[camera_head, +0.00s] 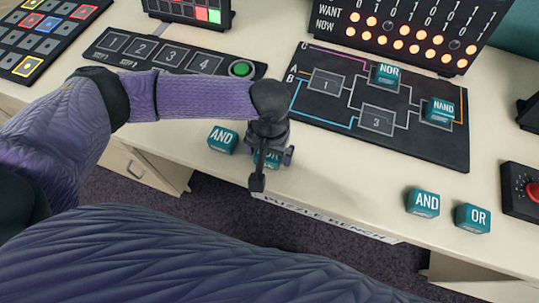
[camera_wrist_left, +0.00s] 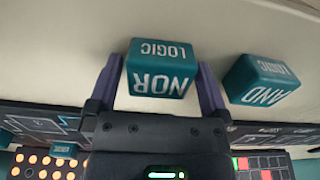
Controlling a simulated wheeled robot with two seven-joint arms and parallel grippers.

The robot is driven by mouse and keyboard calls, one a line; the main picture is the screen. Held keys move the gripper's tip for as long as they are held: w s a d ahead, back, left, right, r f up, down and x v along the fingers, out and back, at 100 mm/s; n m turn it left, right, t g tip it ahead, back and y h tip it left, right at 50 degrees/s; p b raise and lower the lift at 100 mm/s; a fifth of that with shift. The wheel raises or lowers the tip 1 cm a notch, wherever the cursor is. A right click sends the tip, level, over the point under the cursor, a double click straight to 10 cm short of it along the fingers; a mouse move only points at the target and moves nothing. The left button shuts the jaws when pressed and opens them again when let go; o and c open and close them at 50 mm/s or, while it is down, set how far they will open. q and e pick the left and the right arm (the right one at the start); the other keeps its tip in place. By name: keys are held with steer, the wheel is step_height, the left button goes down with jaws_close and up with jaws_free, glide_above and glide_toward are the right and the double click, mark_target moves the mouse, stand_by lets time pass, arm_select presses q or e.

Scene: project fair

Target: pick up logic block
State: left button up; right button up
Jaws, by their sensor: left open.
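My left gripper (camera_head: 270,168) is open at the bench's front edge, over a teal block that it mostly hides in the head view. The left wrist view shows this logic block, marked NOR (camera_wrist_left: 160,68), between the two spread fingers. I cannot tell whether the fingers touch it. A teal AND block (camera_head: 222,140) sits just left of the gripper and also shows in the left wrist view (camera_wrist_left: 264,82). The dark circuit board (camera_head: 335,130) holds a NOR block (camera_head: 388,74) and a NAND block (camera_head: 439,110); its slots 1 and 3 are bare. My right gripper is out of view.
Another AND block (camera_head: 423,203) and an OR block (camera_head: 473,218) stand at the front right of the bench. A box with a red knob (camera_head: 530,190) is at the right edge. A numbered panel with a green button (camera_head: 242,69) and a lamp display (camera_head: 410,32) stand behind.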

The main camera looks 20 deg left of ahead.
arm_select(q)
steer(key=shift+r, duration=0.1)
steer(key=shift+c, duration=0.5)
steer(key=c, duration=1)
